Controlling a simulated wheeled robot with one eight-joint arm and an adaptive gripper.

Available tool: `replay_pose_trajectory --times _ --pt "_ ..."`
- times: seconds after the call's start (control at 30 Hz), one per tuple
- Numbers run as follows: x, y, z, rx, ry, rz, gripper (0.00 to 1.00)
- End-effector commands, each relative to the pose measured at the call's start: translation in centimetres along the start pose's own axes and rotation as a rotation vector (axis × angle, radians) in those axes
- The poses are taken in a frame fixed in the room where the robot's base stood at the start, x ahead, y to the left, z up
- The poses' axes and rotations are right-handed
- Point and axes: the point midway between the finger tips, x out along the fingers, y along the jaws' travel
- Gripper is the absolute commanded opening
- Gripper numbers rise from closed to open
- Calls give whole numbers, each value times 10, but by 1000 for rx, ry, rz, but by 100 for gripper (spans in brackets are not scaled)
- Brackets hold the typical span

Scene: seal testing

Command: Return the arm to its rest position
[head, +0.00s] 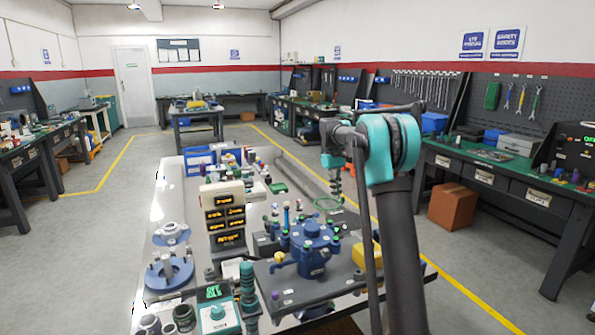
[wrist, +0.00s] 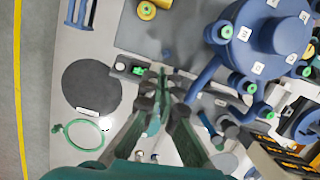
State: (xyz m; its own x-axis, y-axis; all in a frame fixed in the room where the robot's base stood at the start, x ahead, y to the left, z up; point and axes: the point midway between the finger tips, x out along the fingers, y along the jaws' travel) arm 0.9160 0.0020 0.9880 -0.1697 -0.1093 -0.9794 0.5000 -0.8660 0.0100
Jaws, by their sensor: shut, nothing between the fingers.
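My gripper (wrist: 163,80) is shut and empty in the wrist view, its dark fingers pointing down over the workbench. In the head view my teal and dark grey arm rises at the right of the bench, folds at its upper joint, and its wrist hangs down over the bench's right side. The gripper end (head: 336,190) is small there, and its finger detail is hard to make out. It is near a green ring (head: 328,204), which also lies beside the gripper in the wrist view (wrist: 84,135). Any contact with the bench cannot be told.
A blue flanged test housing (head: 312,247) sits on a dark plate by the arm. Display boxes (head: 225,213) stand left of it. A dark round disc (wrist: 92,88) lies near the ring. A cardboard box (head: 453,206) is on the floor; the left aisle is clear.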

Motion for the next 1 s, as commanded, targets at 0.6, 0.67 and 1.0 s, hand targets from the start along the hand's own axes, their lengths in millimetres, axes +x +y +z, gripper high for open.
replay_pose_trajectory --times 0.6,0.67,1.0 --pt "29 -30 87 138 144 26 0" --pt "38 -38 105 166 172 30 0" --pt "104 -90 210 320 333 41 0"
